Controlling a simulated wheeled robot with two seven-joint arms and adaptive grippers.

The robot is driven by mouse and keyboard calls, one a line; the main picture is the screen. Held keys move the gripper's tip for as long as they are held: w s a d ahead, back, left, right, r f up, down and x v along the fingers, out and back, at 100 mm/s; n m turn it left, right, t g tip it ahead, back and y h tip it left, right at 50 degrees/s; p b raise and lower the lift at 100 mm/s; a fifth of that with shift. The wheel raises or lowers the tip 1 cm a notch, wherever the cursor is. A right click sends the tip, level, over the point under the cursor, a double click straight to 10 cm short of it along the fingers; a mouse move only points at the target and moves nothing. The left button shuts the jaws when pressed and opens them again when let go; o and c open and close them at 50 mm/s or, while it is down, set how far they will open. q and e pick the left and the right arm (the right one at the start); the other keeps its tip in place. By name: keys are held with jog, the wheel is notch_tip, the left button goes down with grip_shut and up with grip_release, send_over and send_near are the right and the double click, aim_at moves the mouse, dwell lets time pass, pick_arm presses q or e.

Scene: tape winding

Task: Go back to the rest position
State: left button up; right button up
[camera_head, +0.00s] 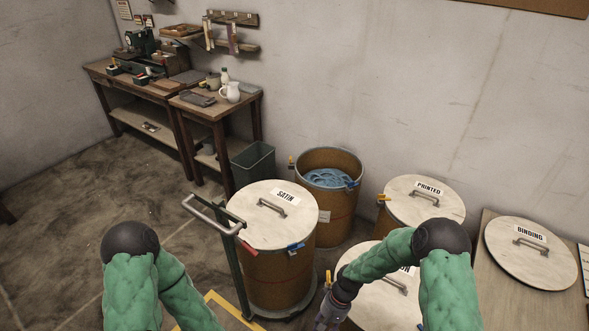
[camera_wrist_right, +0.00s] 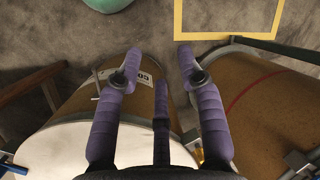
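My right gripper (camera_head: 331,315) is low in the head view, beside a lidded drum (camera_head: 378,300) whose label is partly hidden by my arm. In the right wrist view its purple fingers (camera_wrist_right: 159,62) are spread apart with nothing between them. They point down over the gap between a drum with a printed label (camera_wrist_right: 75,105) and a drum with a red line (camera_wrist_right: 245,95). My left arm bends down out of the bottom of the head view, so my left gripper is hidden.
The SATIN drum (camera_head: 275,262) stands on a trolley with a metal handle (camera_head: 207,217). Behind it is an open drum (camera_head: 342,210) holding blue material (camera_head: 328,177). The PRINTED lid (camera_head: 407,207) and BINDING lid (camera_head: 519,268) are at right. A workbench (camera_head: 218,116) stands along the back wall.

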jog(key=s+f+m+t, duration=0.2)
jog(key=s+t, duration=0.1)
jog(key=s, duration=1)
jog(key=shift+d+y, duration=0.15)
jog(key=shift+y, duration=0.25)
